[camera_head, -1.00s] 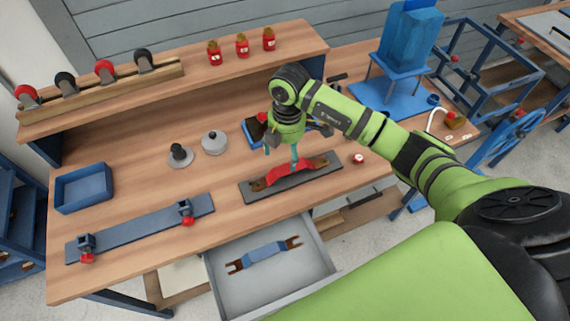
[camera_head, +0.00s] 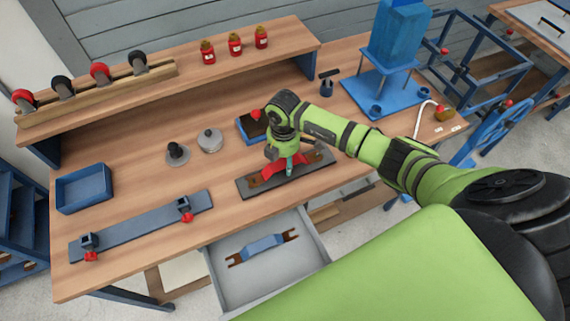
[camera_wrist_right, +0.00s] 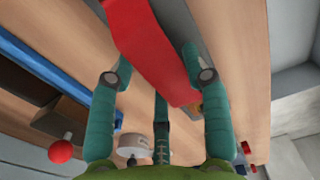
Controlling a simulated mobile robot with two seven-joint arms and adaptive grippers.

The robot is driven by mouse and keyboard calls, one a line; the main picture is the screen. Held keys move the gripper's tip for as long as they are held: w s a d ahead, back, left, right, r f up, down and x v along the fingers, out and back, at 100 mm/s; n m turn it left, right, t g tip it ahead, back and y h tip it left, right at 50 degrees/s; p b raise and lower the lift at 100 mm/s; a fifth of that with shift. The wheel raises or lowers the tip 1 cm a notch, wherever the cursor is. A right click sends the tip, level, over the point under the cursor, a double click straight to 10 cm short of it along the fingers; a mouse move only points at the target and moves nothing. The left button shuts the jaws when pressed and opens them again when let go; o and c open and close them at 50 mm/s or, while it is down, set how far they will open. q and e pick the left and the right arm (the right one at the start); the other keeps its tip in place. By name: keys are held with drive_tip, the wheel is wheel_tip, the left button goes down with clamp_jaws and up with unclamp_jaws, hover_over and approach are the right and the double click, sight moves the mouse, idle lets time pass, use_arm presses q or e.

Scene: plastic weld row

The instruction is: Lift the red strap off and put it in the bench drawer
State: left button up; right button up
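The red strap (camera_head: 270,167) arches over a dark grey plate (camera_head: 250,189) near the bench's front edge, with brown end pieces at both ends. My right gripper (camera_head: 288,160) is over the strap from above and hides part of it. In the right wrist view the red strap (camera_wrist_right: 150,55) passes between the spread fingers of the right gripper (camera_wrist_right: 156,66); whether they touch it is unclear. The bench drawer (camera_head: 225,287) is pulled open below and holds a blue strap (camera_head: 263,248) with brown ends. My left gripper is out of view.
A blue box (camera_head: 245,130) stands just behind the plate. A grey knobbed disc (camera_head: 210,141) and a weight-like piece (camera_head: 177,153) stand to its left. A long blue-grey bar with red-knobbed clamps (camera_head: 140,225) lies front left. The drawer has bare floor around the blue strap.

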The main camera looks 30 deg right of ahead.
sight(285, 159)
idle(0.4)
drive_tip(key=shift+w+r+b, duration=0.1)
drive_tip(key=shift+r+b, duration=0.2)
drive_tip(key=shift+r, duration=0.4)
drive_tip(key=r, duration=0.1)
drive_tip(key=r+b, duration=0.1)
drive_tip(key=shift+d+r, duration=0.25)
drive_tip(key=shift+r, duration=0.1)
drive_tip(key=s+d+r+b, duration=0.1)
drive_tip(key=d+r, duration=0.1)
drive_tip(key=d, duration=0.1)
drive_tip(key=s+d+r+b, duration=0.1)
drive_tip(key=d+r, duration=0.1)
drive_tip(key=d, duration=0.2)
drive_tip(key=s+d+r+b, duration=0.1)
drive_tip(key=d+r, duration=0.2)
drive_tip(key=shift+s+d+b, duration=0.3)
drive_tip(key=shift+d+b, duration=0.05)
